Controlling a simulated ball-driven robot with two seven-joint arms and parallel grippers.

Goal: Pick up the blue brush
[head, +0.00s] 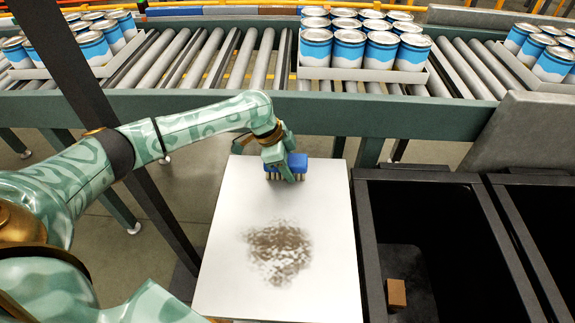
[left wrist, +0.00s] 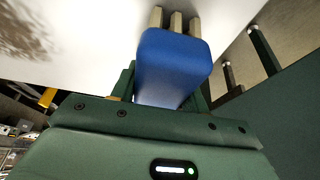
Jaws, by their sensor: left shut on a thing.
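The blue brush (head: 297,162) is at the far end of the white board (head: 225,270), its pale bristles pointing down at the surface. My left gripper (head: 285,168) is shut on the brush's blue body from above. In the left wrist view the blue brush (left wrist: 172,62) sits between the green fingers, with several tan bristle tufts at its far end. Whether the bristles touch the board I cannot tell. My right gripper is not in view.
A dark smudge (head: 278,252) marks the board's middle. Black bins (head: 365,235) stand to the right, one with a small brown block (head: 396,293) inside. Behind runs a roller conveyor (head: 250,60) with trays of blue-and-white cans (head: 348,50). A dark post (head: 75,80) stands at left.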

